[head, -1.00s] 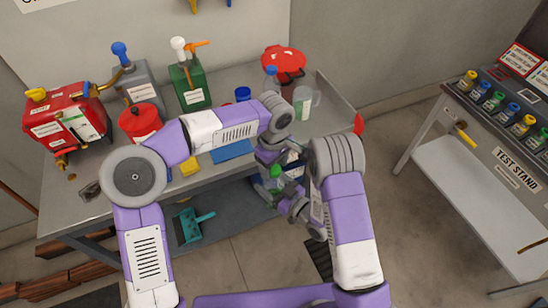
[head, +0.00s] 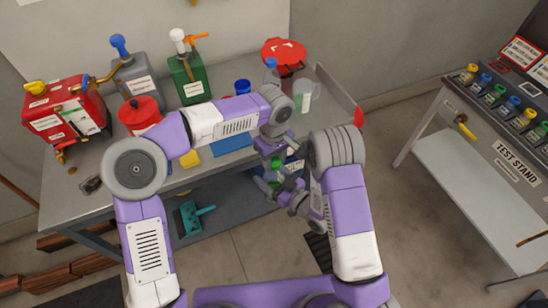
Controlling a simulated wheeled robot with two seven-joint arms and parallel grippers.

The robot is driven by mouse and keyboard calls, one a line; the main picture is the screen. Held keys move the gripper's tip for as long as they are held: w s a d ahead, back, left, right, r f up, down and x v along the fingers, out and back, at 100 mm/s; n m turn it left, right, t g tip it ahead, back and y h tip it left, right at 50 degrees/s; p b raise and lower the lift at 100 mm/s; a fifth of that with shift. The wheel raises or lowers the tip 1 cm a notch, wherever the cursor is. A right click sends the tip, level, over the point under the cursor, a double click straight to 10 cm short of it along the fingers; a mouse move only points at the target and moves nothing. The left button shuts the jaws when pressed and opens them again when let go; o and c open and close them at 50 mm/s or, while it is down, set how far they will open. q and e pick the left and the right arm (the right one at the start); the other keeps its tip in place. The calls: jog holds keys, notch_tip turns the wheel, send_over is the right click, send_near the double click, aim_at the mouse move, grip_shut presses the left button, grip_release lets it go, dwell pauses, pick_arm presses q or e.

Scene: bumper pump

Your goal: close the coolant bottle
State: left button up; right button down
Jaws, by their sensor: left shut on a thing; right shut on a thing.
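A small green-topped bottle (head: 276,163), which I take for the coolant bottle, is between my two grippers in front of the bench's front edge. My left gripper (head: 273,158) comes down from above and is shut at its green top. My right gripper (head: 272,184) comes from below right and is shut around the body just under it. The grippers cover most of the bottle, so I cannot tell how its cap sits on the neck.
The grey bench (head: 85,212) holds a red machine (head: 68,120), a red can (head: 138,115), a grey jug (head: 130,80), a green canister (head: 186,80) and a clear jug (head: 304,96). A test stand (head: 500,135) is at the right. Floor is open between.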

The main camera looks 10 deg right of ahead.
pick_arm(q)
jog(key=m, duration=0.8)
jog(key=shift+m, duration=0.4)
jog(key=m, duration=0.8)
jog(key=shift+m, duration=0.4)
jog(key=m, duration=0.9)
jog(key=shift+f, duration=0.1)
jog(key=m, duration=0.3)
jog(key=shift+m, duration=0.4)
jog(key=m, duration=0.5)
jog(key=o, duration=1.2)
